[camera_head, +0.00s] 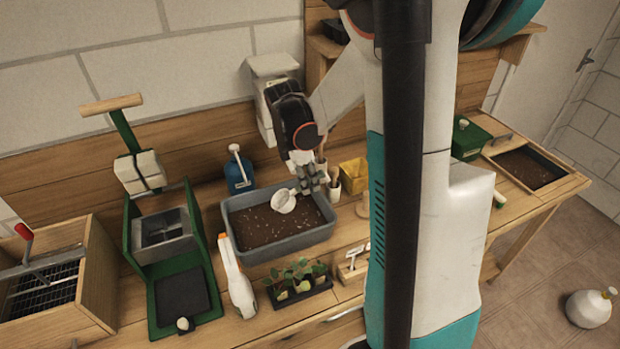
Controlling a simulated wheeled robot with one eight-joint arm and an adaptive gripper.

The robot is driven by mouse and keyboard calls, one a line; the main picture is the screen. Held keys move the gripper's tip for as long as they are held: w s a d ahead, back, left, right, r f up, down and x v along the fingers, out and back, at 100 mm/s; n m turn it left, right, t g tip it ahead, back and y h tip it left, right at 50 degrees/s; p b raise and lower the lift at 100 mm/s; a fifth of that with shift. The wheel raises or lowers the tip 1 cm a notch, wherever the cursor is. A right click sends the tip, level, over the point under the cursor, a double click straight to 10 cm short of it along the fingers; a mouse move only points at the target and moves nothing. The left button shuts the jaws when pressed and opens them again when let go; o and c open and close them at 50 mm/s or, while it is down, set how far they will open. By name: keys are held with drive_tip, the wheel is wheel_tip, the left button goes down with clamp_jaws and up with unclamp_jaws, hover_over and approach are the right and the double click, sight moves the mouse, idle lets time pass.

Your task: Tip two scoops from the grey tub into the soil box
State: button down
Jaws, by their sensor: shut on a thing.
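The grey tub (239,247) stands in the middle of the bench, filled with brown, speckled soil. My gripper (311,186) is at the tub's back right, over its rim area. It is shut on a white scoop (283,201), whose round bowl points left over the soil. I cannot tell whether the bowl touches the soil or hangs just above it, or how much it holds.
A blue bottle (238,175) stands behind the tub. An orange-and-white tool (237,278) and a seedling tray (301,291) are in front. A yellow container (354,176) and a green box (468,139) lie to the right. A green press (165,255) is left. My arm hides part of the bench.

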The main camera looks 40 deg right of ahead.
sight(292, 195)
drive_tip(key=shift+h, duration=0.3)
drive_tip(key=a+f+b, duration=0.1)
drive_tip(key=f, duration=0.1)
drive_tip(key=w+a+f+b, duration=0.1)
drive_tip(key=f+b, duration=0.1)
drive_tip(key=f, duration=0.1)
drive_tip(key=a+f+b, duration=0.1)
drive_tip(key=f+b, duration=0.1)
drive_tip(key=shift+w+a+f, duration=0.15)
drive_tip(key=shift+w+f, duration=0.1)
drive_tip(key=shift+w, duration=0.05)
drive_tip(key=f+y, duration=0.1)
drive_tip(key=d+t+y+b, duration=0.1)
drive_tip(key=y, duration=0.1)
drive_tip(key=shift+s+d+f, duration=0.1)
drive_tip(key=shift+s+f, duration=0.2)
drive_tip(key=shift+f, duration=0.1)
drive_tip(key=shift+s+d+r+t+y+p, duration=0.3)
drive_tip(key=shift+r+y+p, duration=0.5)
drive_tip(key=shift+r, duration=0.85)
drive_tip(key=shift+s+d+r+t+y+p, duration=0.1)
drive_tip(key=shift+d+r+t+y+p, duration=0.35)
drive_tip(key=shift+r+p, duration=0.95)
drive_tip(key=shift+s+d+r+t+y+p, duration=0.25)
drive_tip(key=shift+d+r+y+p, duration=0.35)
drive_tip(key=shift+r, duration=1.35)
drive_tip(key=shift+a, duration=0.1)
